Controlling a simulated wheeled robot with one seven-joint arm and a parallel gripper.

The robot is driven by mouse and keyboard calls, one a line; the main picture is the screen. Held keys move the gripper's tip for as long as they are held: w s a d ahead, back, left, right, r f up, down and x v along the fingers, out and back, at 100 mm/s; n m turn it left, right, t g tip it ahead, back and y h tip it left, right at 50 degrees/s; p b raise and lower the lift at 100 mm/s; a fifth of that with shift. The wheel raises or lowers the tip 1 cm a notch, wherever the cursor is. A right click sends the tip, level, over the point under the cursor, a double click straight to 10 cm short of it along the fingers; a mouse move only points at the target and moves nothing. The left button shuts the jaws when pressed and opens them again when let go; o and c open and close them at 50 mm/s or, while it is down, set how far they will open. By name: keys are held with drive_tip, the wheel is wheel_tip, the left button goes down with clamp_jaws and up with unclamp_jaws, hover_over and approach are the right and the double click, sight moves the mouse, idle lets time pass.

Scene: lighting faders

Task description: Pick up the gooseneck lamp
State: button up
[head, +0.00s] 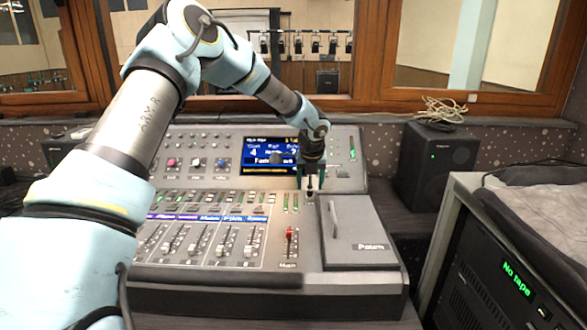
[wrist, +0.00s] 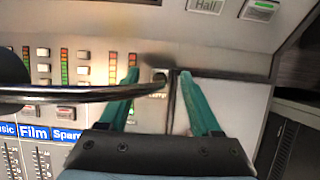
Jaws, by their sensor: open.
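The gooseneck lamp shows in the wrist view as a dark, shiny curved tube (wrist: 85,94). It runs from a dark, rounded end at the left edge to a small socket on the console between my fingertips. In the head view only a small dark upright part of the lamp (head: 310,188) shows, low between my fingers; the rest is hidden by my gripper and wrist. My gripper (head: 311,179) points down at the console. Its two green fingers are apart, one on each side of the lamp's foot, also in the wrist view (wrist: 158,86). I cannot tell whether either finger touches it.
The lighting console (head: 345,293) has several faders, buttons and a lit screen (head: 262,146) behind them. A grey lid with a handle (head: 360,228) lies right of my gripper. A black speaker (head: 437,162) and a rack unit (head: 500,268) stand further right.

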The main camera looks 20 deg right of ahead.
drive_tip(key=shift+w+d+f, duration=0.1)
drive_tip(key=shift+w+f, duration=0.1)
drive_tip(key=shift+f, duration=0.4)
clamp_jaws()
idle(0.3)
